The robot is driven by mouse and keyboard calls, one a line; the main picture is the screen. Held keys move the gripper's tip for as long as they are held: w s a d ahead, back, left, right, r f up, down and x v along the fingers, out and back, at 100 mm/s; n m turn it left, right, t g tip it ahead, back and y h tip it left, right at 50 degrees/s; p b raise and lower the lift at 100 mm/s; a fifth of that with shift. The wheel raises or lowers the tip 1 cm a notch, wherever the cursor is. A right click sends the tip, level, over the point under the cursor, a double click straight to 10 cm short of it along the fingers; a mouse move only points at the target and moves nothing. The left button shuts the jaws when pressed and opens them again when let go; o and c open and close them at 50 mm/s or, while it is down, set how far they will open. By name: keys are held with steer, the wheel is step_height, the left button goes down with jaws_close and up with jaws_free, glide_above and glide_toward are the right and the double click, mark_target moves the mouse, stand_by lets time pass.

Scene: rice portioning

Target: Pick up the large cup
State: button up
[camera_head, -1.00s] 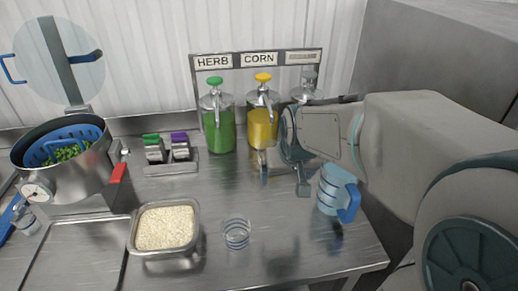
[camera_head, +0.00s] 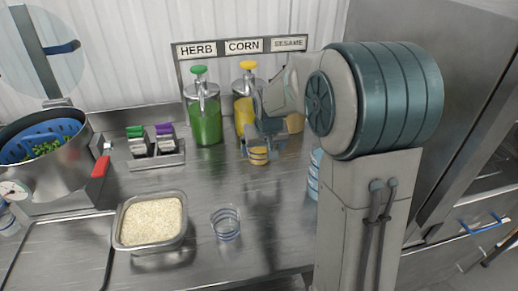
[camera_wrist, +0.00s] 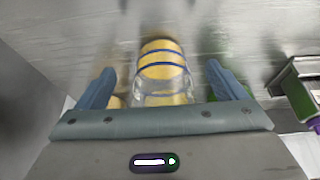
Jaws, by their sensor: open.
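A clear cup with blue bands (camera_head: 258,158), yellow showing in it or through it, stands in front of the corn dispenser. In the wrist view this cup (camera_wrist: 163,70) lies between my two blue-grey fingertips, with gaps on both sides. My gripper (camera_head: 264,140) is open at this cup; it also shows in the wrist view (camera_wrist: 163,84). A second clear blue-banded cup (camera_head: 226,223) stands at the counter's middle. A blue-banded jug (camera_head: 314,174) is mostly hidden behind my arm. I cannot tell for sure which is the large cup.
Herb (camera_head: 205,120) and corn (camera_head: 243,113) dispensers stand behind; the sesame one is mostly hidden by my arm. A rice pan (camera_head: 121,232), a pot with a blue basket (camera_head: 78,172) and a small container rack (camera_head: 156,160) are to the left. Counter around the second cup is clear.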

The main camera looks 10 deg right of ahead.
steer(key=w+p, duration=0.1)
steer(key=w, duration=0.4)
steer(key=shift+w+f, duration=0.25)
steer(key=shift+f, duration=0.35)
steer(key=c, duration=1.2)
steer(key=shift+r+p, duration=0.25)
steer(key=shift+p, duration=0.05)
